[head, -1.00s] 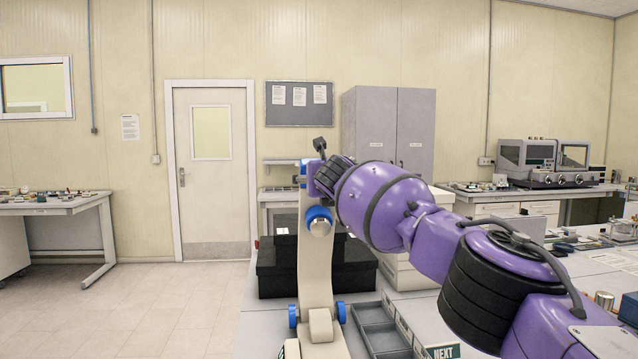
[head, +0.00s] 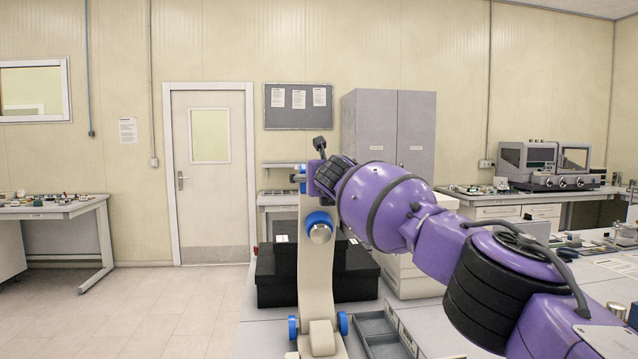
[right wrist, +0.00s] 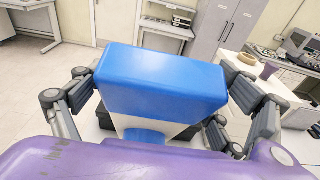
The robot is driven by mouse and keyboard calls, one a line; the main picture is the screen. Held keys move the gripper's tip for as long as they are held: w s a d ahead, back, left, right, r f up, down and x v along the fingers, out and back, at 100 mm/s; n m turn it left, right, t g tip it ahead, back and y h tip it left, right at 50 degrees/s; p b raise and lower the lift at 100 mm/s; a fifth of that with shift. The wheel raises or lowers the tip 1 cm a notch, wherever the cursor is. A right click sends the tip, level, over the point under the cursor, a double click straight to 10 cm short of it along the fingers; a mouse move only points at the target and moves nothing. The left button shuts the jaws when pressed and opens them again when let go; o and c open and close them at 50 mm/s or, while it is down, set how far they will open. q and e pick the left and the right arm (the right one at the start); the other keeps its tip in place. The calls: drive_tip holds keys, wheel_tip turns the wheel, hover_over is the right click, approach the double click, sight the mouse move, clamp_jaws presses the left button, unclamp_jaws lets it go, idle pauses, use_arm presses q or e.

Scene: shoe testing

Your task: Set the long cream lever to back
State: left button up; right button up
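The long cream lever (head: 313,275) stands nearly upright in the middle of the head view, with a blue round hub (head: 318,221) partway up. Its blue top (head: 302,178) shows beside my right gripper. In the right wrist view this top is a wide blue block (right wrist: 160,85) on a cream stem. My right gripper (right wrist: 162,78) has one finger on each side of that block, very close to its sides. I cannot tell whether the fingers press on it. In the head view my purple wrist hides most of the gripper. My left gripper is out of view.
Black boxes (head: 277,277) stand behind the lever. A grey divided tray (head: 383,343) lies on the bench to its right. A grey cabinet (head: 388,130) and a bench with instruments (head: 545,165) stand farther back. The floor at left (head: 130,310) is clear.

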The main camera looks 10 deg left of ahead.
drive_tip(key=shift+f, duration=0.4)
drive_tip(key=shift+s+f, duration=0.1)
drive_tip(key=v, duration=1.2)
idle(0.3)
